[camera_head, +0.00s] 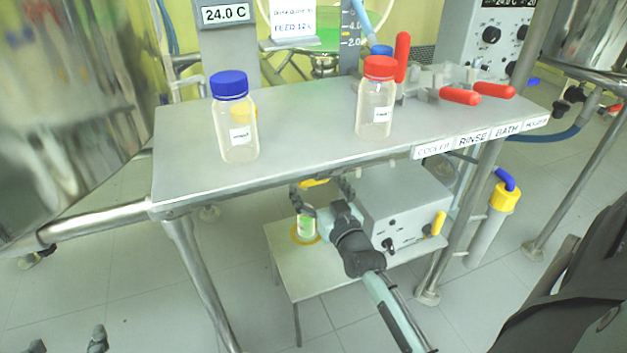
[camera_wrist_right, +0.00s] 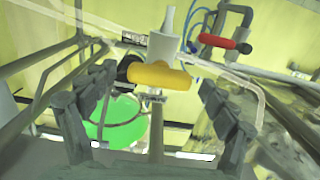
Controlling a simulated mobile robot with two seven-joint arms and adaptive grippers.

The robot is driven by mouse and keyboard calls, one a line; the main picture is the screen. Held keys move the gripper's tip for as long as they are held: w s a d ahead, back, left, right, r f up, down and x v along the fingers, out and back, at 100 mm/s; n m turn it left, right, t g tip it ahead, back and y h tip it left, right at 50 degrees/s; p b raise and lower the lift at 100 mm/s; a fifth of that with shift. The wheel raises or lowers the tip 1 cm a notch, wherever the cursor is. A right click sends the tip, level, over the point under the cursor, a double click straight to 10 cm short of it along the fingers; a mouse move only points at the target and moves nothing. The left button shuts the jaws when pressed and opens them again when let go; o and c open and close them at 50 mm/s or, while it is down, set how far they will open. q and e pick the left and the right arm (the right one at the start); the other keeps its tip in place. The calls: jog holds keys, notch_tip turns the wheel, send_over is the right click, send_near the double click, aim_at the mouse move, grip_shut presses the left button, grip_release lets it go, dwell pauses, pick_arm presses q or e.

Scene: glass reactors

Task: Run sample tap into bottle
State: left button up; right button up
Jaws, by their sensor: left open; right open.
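A yellow tap handle (camera_head: 314,182) shows below the front edge of the upper shelf. In the right wrist view the yellow handle (camera_wrist_right: 160,75) lies between the spread fingers of my right gripper (camera_wrist_right: 155,115); contact cannot be made out. My right gripper (camera_head: 324,190) is open, just above a small bottle (camera_head: 307,226) with green in it, which stands at a yellow ring (camera_head: 295,238) on the low table. The gripper partly hides the bottle's top. My left gripper (camera_head: 68,344) is open and empty at the lower left, with only its fingertips showing.
The shelf (camera_head: 300,128) above carries a blue-capped bottle (camera_head: 235,118), a red-capped bottle (camera_head: 376,98) and red-handled valves (camera_head: 460,95). A grey box (camera_head: 405,205) stands right of my right gripper on the low table (camera_head: 320,280). A shiny vessel fills the left.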

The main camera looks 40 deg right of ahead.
jog(key=v, duration=1)
jog(key=shift+s+a, duration=0.1)
